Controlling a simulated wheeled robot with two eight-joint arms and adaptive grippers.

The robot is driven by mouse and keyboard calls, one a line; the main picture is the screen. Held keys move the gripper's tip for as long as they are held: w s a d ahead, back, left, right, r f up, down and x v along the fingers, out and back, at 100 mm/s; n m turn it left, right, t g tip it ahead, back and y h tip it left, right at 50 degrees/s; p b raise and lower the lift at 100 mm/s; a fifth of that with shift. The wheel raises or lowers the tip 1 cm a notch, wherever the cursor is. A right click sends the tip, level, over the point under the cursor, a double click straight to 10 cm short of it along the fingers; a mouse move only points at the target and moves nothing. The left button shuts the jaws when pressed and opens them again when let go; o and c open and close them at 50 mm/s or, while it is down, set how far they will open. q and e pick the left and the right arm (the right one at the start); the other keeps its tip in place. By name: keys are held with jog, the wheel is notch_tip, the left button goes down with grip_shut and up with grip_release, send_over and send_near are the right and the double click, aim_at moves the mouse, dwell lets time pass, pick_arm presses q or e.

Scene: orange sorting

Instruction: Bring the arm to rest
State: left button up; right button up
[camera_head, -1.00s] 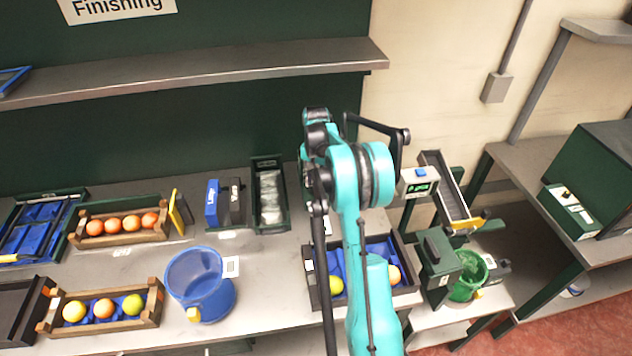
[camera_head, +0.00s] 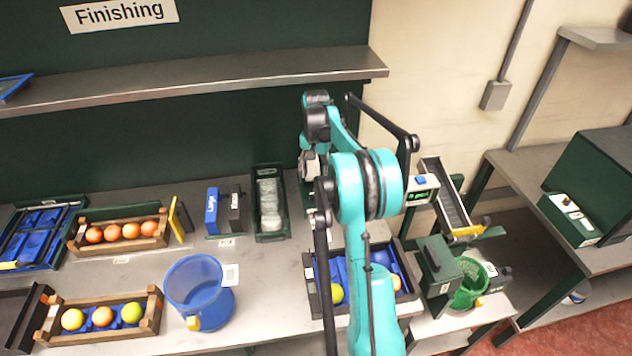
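My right arm, turquoise and black, rises from the bottom of the head view and covers part of the bench. Its forearm points away from me towards the back wall. Its gripper end is hidden or too small behind the arm links, so I cannot see the fingers. My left arm and gripper are not in view.
A blue bucket (camera_head: 200,285) stands mid-bench. Two wooden crates hold fruit, the rear crate (camera_head: 121,233) and the front crate (camera_head: 102,315). A dark bin (camera_head: 270,222) with clear items stands behind. A scale (camera_head: 421,190), chute (camera_head: 446,203) and green basket (camera_head: 470,287) are right. A shelf (camera_head: 200,84) spans the back.

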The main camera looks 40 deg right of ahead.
jog(key=shift+r, duration=0.2)
dwell(0.4)
jog(key=s+a+r+n+t+b, duration=0.2)
jog(key=s+a+r+n, duration=0.15)
jog(key=a, duration=0.55)
jog(key=s+a+r+n+t+b, duration=0.15)
jog(key=s+a, duration=0.35)
jog(key=a, duration=0.5)
jog(key=s+a+f+n+t+b, duration=0.1)
jog(key=s+a+f+n+t, duration=0.1)
jog(key=s+a, duration=0.4)
jog(key=s+a+f+n+t+b, duration=0.1)
jog(key=s+a+f+n+b, duration=0.1)
jog(key=s+a+f+n, duration=0.3)
jog(key=s+a, duration=0.1)
jog(key=s, duration=0.2)
jog(key=shift+s+a+f+t+b, duration=0.3)
jog(key=shift+a+f+t, duration=0.05)
jog(key=shift+a, duration=0.05)
